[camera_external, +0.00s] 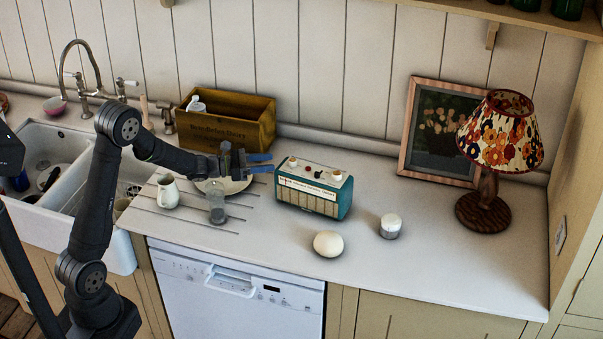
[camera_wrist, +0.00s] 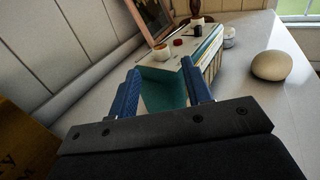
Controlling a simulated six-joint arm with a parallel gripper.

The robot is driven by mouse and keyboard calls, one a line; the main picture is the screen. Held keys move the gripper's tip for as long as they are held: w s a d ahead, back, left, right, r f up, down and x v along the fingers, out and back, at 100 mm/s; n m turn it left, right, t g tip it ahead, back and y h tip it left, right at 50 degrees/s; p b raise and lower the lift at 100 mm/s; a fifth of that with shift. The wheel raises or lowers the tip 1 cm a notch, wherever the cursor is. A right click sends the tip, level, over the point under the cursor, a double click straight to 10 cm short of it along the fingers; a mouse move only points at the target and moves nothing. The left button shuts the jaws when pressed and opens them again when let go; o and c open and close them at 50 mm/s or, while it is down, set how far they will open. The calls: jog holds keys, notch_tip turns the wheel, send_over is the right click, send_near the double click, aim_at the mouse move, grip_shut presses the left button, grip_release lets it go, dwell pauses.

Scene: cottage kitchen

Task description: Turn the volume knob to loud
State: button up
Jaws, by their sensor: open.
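A teal radio (camera_external: 312,202) with a cream front stands on the counter. Its top carries a cream knob at the left (camera_external: 292,162), a cream knob at the right (camera_external: 337,175), and small red and dark controls between them. I cannot tell which is the volume knob. My gripper (camera_external: 263,163) is open and empty, its blue fingers pointing at the radio's left end. In the wrist view, the radio's teal end (camera_wrist: 163,92) shows between and beyond the fingers (camera_wrist: 161,76). The nearer knob (camera_wrist: 160,50) stands beyond them; no contact with it shows.
A wooden crate (camera_external: 227,131) stands behind my gripper, with a plate (camera_external: 224,186), a glass (camera_external: 217,210) and a white jug (camera_external: 168,192) nearby. A round cream object (camera_external: 328,244), a small white jar (camera_external: 391,226) and a lamp (camera_external: 484,212) stand right of or before the radio.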

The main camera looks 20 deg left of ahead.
aim_at(285, 166)
jog(key=x, duration=0.6)
jog(key=shift+w+d, duration=0.1)
jog(key=shift+d, duration=0.15)
grip_shut()
